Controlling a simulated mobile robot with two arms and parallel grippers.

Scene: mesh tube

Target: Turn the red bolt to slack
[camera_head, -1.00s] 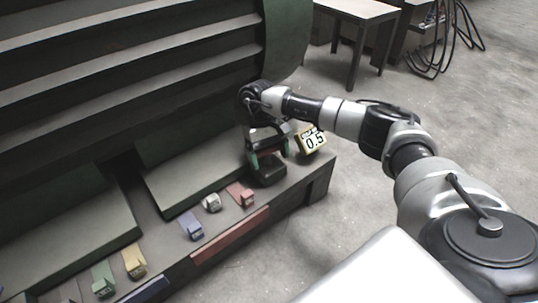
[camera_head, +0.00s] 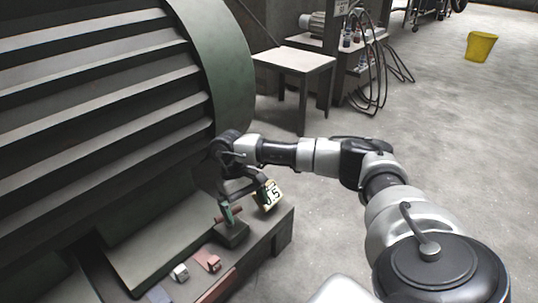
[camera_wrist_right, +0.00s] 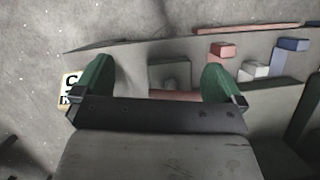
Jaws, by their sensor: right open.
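A short red bar (camera_head: 229,215), seemingly the red bolt, sits at a dark block (camera_head: 232,235) near the end of the low ledge. My right gripper (camera_head: 245,203) is above this block with its green fingers apart and nothing gripped. In the right wrist view, the gripper (camera_wrist_right: 158,80) spans the square block (camera_wrist_right: 168,74), which has a round middle. Part of the red bar (camera_wrist_right: 175,95) shows between the fingers, partly hidden by the gripper body. My left gripper is not in view.
A small red block (camera_head: 208,261) and a whitish one (camera_head: 180,272) stand along the ledge. The large slatted green housing (camera_head: 225,70) rises behind. A table (camera_head: 293,60) stands beyond; open floor lies right.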

